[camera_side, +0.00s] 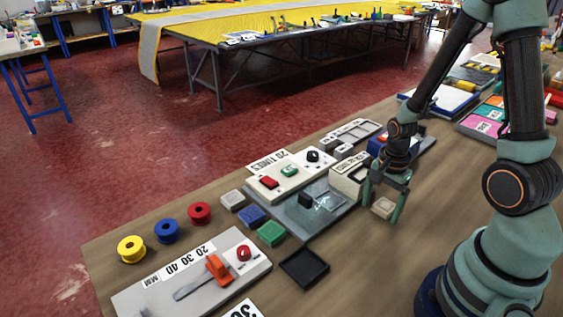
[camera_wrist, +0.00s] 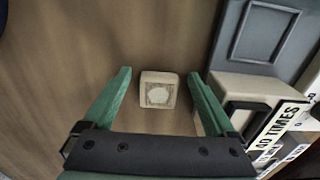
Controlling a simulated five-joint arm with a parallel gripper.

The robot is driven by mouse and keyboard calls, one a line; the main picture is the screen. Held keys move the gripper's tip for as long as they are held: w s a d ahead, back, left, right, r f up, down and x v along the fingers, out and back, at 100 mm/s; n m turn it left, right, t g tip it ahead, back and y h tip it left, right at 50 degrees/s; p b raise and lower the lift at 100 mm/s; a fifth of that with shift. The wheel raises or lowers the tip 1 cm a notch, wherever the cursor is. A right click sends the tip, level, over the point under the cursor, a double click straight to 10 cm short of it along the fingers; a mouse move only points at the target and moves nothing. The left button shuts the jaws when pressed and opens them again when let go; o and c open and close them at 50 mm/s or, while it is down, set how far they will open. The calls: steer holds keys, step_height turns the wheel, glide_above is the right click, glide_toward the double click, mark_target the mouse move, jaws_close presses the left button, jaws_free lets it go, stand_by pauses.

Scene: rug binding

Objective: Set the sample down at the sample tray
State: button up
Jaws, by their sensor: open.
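In the wrist view the block (camera_wrist: 158,92) sits between my two green fingers, with a gap on each side. My gripper (camera_side: 381,211) is open around it, low over the bench, and it also shows in the wrist view (camera_wrist: 160,73). A shallow black square tray (camera_side: 304,269) lies empty at the bench's front; the pictures do not confirm that it is the sample tray.
A beige box labelled with times (camera_wrist: 240,100) stands close beside my right finger in the wrist view. Grey, blue and green blocks (camera_side: 271,234) lie left of a grey plate. Yellow, blue and red spools (camera_side: 132,249) stand farther left.

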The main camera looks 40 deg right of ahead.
mark_target(380, 209)
step_height(380, 209, up, 12)
steer(key=w+a+r+n+t, duration=0.2)
steer(key=a+r+n+t, duration=0.3)
steer(key=a+r+n, duration=0.5)
step_height(380, 209, up, 2)
steer(key=n, duration=0.7)
steer(key=shift+w, duration=0.3)
steer(key=shift+o, duration=0.5)
steer(key=shift+a+r+n+t, duration=0.25)
steer(key=shift+a+n+t, duration=0.1)
steer(key=shift+n, duration=0.15)
